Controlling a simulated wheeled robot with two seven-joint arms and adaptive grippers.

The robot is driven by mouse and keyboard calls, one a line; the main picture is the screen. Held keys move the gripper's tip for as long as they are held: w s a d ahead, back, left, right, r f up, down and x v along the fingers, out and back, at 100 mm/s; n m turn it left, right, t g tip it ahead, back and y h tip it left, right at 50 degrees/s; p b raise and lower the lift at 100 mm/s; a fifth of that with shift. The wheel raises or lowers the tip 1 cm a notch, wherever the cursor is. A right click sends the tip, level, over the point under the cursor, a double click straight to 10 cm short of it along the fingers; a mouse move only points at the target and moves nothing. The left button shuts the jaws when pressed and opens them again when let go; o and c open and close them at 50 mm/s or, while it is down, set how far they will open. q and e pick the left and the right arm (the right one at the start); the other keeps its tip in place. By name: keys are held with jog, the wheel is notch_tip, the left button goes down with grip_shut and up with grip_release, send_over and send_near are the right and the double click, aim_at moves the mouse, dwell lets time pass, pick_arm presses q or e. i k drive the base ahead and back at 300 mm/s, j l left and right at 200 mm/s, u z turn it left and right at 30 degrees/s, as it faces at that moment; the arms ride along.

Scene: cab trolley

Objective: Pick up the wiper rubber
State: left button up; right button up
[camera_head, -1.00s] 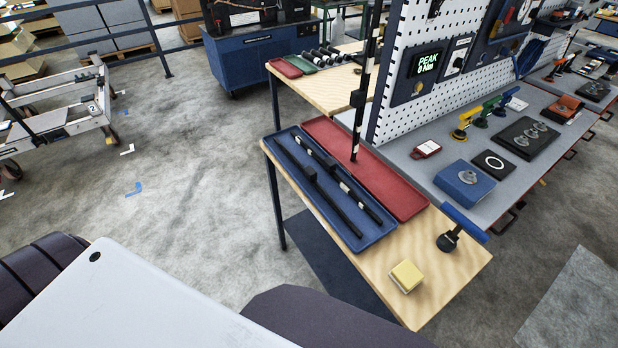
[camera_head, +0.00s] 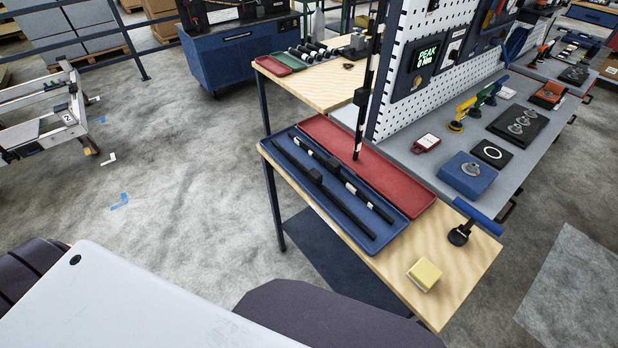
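A blue tray (camera_head: 318,211) lies on the wooden table in the middle of the view. In it are two long thin black strips side by side: a plain one (camera_head: 345,208) on the left and one with white bands (camera_head: 361,193) on the right. Each has a small block near its middle. I cannot tell which of these is the wiper rubber. A similar banded black strip (camera_head: 368,85) stands nearly upright, its lower end over the red tray (camera_head: 405,182). Neither of my grippers shows.
A yellow sponge-like block (camera_head: 425,274) and a blue-handled tool (camera_head: 477,210) are near the table's right end. A white pegboard (camera_head: 401,95) rises behind the red tray.

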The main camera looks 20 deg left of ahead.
aim_at(315, 176)
jog(key=j+z, duration=0.1)
jog(key=j, duration=0.55)
jog(key=j+z, duration=0.1)
jog(key=j, duration=0.55)
jog(key=j+z, duration=0.1)
jog(key=j, duration=0.55)
jog(key=k+j+z, duration=0.1)
jog(key=j, duration=0.5)
jog(key=j+z, duration=0.1)
jog(key=j, duration=0.55)
jog(key=k+j+z, duration=0.1)
jog(key=j, duration=0.5)
jog(key=k+j, duration=0.05)
